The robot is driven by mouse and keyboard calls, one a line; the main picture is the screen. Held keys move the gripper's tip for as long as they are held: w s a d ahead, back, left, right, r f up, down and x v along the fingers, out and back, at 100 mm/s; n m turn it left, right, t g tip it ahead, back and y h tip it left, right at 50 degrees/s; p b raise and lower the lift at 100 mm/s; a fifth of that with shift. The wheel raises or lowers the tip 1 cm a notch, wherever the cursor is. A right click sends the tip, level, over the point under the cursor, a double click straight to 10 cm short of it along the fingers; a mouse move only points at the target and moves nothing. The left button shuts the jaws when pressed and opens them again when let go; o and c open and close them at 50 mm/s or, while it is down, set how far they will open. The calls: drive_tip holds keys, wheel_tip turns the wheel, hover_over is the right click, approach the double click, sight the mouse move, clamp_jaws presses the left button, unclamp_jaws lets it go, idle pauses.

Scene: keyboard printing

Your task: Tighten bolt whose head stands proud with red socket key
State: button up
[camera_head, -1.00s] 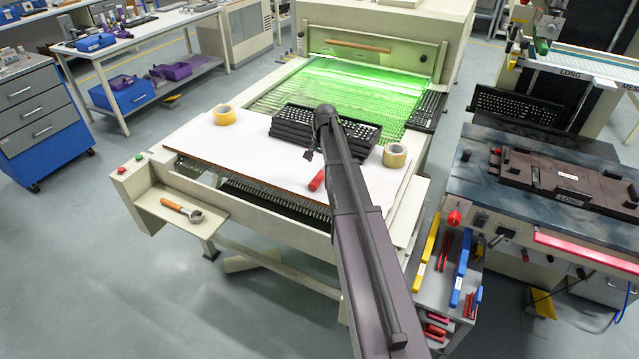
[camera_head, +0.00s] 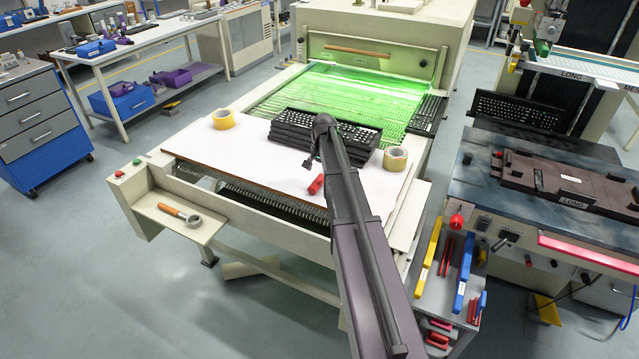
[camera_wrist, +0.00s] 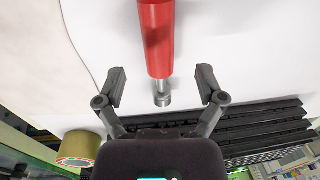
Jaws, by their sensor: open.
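The red socket key (camera_wrist: 157,40) lies on the white board (camera_head: 240,152), its red handle at the top of the wrist view and its metal socket end pointing down the picture. It also shows as a small red cylinder in the head view (camera_head: 316,184). My gripper (camera_wrist: 162,74) is open, one finger on each side of the key's metal end and both apart from it. In the head view my gripper (camera_head: 309,166) is small and dark, just above and left of the key. I cannot make out a bolt with a proud head.
Stacked black keyboards (camera_head: 290,136) stand behind the key, between two tape rolls (camera_head: 223,119) (camera_head: 396,158). A wooden-handled ring tool (camera_head: 180,214) lies on a side shelf. A brown fixture (camera_head: 560,178) sits on the right bench. The board left of the key is clear.

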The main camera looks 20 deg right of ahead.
sight(318, 179)
drive_tip(key=shift+w+f+b, duration=0.15)
drive_tip(key=shift+f+b, duration=1)
drive_tip(key=shift+f, duration=0.05)
drive_tip(key=shift+w+f+b, duration=0.1)
drive_tip(key=shift+f+b, duration=1)
drive_tip(key=shift+f, duration=0.1)
clamp_jaws()
